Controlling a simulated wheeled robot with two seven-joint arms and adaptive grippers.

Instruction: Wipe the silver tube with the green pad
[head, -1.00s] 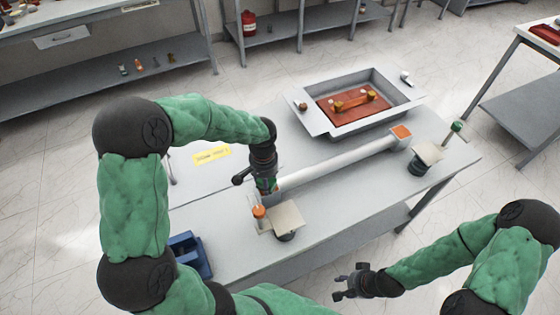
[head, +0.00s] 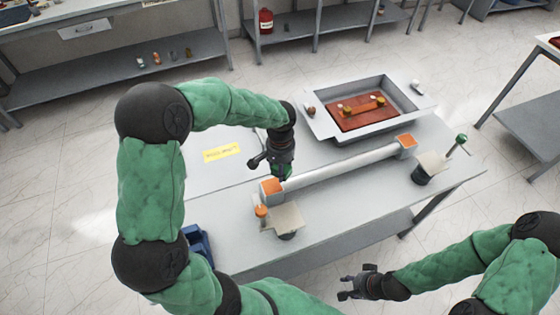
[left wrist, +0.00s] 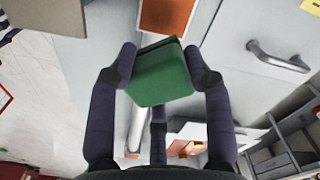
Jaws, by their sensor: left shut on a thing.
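The silver tube (head: 345,166) lies lengthwise along the table, its ends in orange-topped blocks. My left gripper (head: 281,173) is near the tube's left end, beside the left block (head: 272,188). In the left wrist view the gripper (left wrist: 162,78) is shut on the green pad (left wrist: 163,82), with one finger at each side. Part of the tube (left wrist: 138,122) shows beyond the pad there. I cannot tell whether the pad touches the tube. My right gripper (head: 350,286) looks open and empty, low in front of the table.
A grey tray (head: 326,128) with a red-brown block inside stands at the back of the table (head: 330,215). A blue bin (head: 198,244) is at the left edge. The table's front middle is clear.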

